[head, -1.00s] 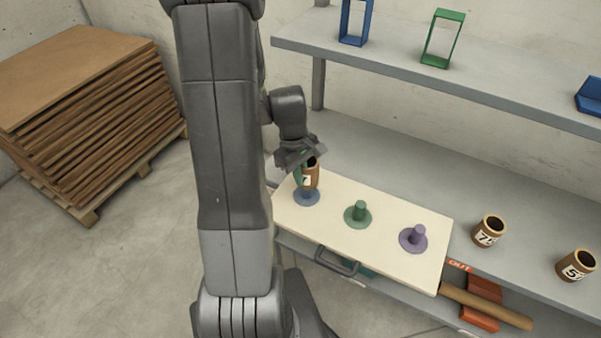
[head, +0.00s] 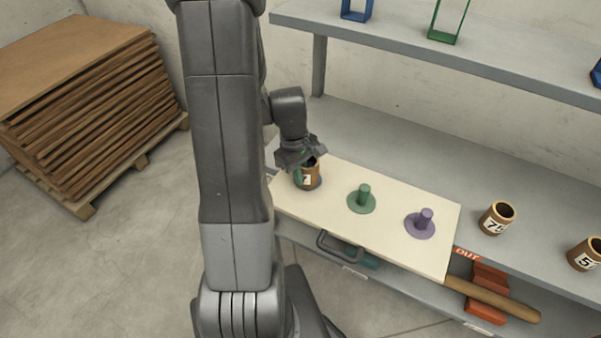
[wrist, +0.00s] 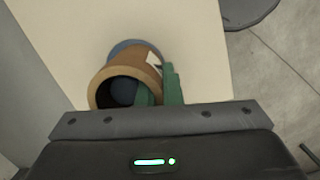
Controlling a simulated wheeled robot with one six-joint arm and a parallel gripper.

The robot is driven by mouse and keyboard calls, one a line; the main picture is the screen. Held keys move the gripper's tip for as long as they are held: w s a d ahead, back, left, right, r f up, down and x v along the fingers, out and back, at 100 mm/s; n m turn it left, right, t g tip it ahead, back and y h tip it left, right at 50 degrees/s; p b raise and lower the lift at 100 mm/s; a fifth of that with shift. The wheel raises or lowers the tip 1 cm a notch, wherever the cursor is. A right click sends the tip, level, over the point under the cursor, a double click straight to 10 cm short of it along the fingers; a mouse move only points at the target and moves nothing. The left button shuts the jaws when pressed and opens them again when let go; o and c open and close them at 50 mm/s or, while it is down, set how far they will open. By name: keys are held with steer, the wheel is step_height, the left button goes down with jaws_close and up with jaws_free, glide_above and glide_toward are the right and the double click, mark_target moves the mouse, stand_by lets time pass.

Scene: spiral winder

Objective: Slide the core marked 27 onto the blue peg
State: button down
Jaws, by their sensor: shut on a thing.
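The brown core (head: 311,176) with a white label stands at the blue peg's place at the left end of the cream board (head: 400,238). Only a 7 shows on its label. The blue peg's round base (head: 318,185) shows around the core's foot; in the wrist view the blue peg (wrist: 122,92) shows inside the bore. The core (wrist: 128,70) looks around the peg and low, but I cannot tell if it touches the base. My gripper (head: 301,172) is shut on the core's wall, one green finger inside the bore and one outside.
A green peg (head: 363,195) and a purple peg (head: 425,219) stand bare on the board. Two more cores, (head: 497,217) and (head: 584,254), stand on the grey shelf to the right. An upper shelf (head: 440,62) hangs behind.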

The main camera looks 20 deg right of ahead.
steer(key=c, duration=1.5)
jaws_free()
steer(key=shift+r, duration=0.1)
steer(key=r, duration=0.4)
steer(key=w+r, duration=0.1)
steer(key=r, duration=0.4)
steer(key=w+a+r, duration=0.1)
steer(key=r, duration=0.3)
steer(key=shift+r, duration=0.25)
steer(key=shift+f, duration=0.1)
steer(key=f, duration=0.4)
steer(key=s+f, duration=0.1)
steer(key=f, duration=0.4)
steer(key=s+d+f, duration=0.1)
steer(key=f, duration=0.3)
steer(key=shift+f, duration=0.2)
steer(key=shift+r+p, duration=0.85)
steer(key=shift+r, duration=0.1)
